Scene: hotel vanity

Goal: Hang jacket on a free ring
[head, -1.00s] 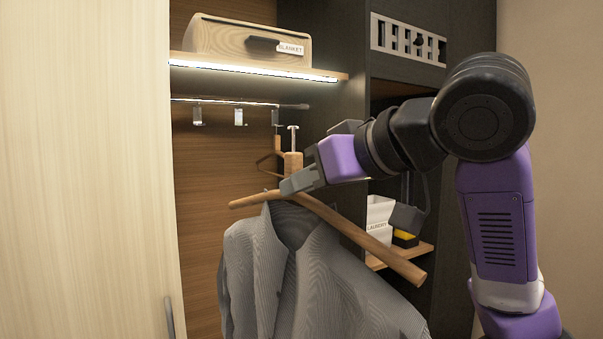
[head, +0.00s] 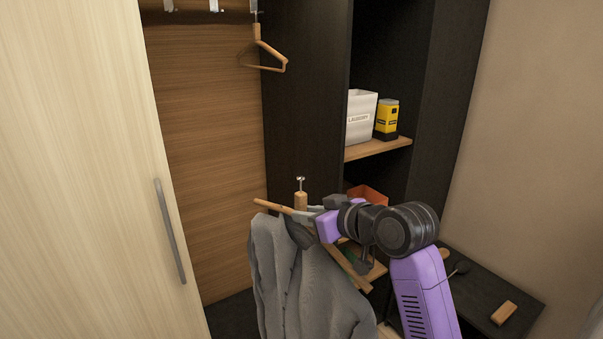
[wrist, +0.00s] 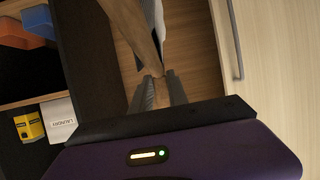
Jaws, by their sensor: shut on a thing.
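The grey jacket (head: 315,290) hangs on a wooden hanger (head: 271,205) with a small metal pin on its upright neck. My gripper (head: 304,217) is shut on this hanger just below the neck, in front of the closet. In the wrist view, the fingers (wrist: 160,92) close on the wood, with a little of the jacket (wrist: 151,50) beyond. Metal rings show at the top edge of the head view: a left ring (head: 169,5) and a middle ring (head: 214,5) are empty. The right ring (head: 254,8) holds a bare wooden hanger (head: 262,56). Their upper parts are cut off.
A pale door (head: 90,170) with a grey handle (head: 170,232) stands left of the jacket. A dark partition (head: 305,100) is to the right. Shelves beyond hold a white laundry box (head: 360,115), a yellow tin (head: 387,117) and an orange box (head: 368,196). A dark low surface (head: 490,290) is at lower right.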

